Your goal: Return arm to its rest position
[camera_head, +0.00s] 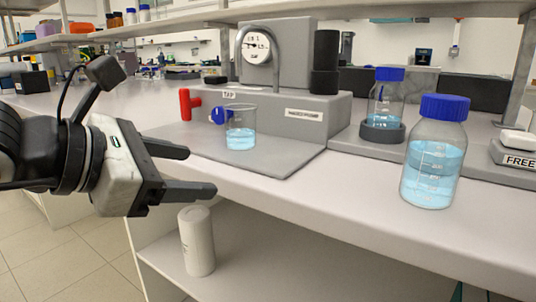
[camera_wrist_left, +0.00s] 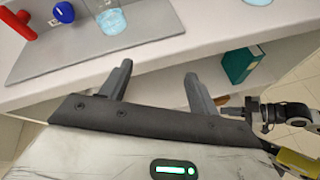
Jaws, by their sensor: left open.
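My left gripper (camera_head: 200,170) is open and empty, in front of the bench edge at the left. Its two dark fingers point right, apart from the glass beaker (camera_head: 240,138), which stands upright with light blue liquid on the grey rig base (camera_head: 285,155). In the left wrist view the open fingers (camera_wrist_left: 158,72) have nothing between them, and the beaker (camera_wrist_left: 110,20) is beyond them at the top. Part of another arm, probably my right one, shows at the right of the left wrist view; its jaw state is unclear.
A blue-capped bottle (camera_head: 434,155) stands near the bench's front edge. Another bottle (camera_head: 386,100) sits in a dark ring holder. The red handle (camera_head: 187,104), blue knob (camera_head: 217,116) and pressure gauge (camera_head: 257,47) belong to the rig. A white cylinder (camera_head: 197,243) stands below the bench top.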

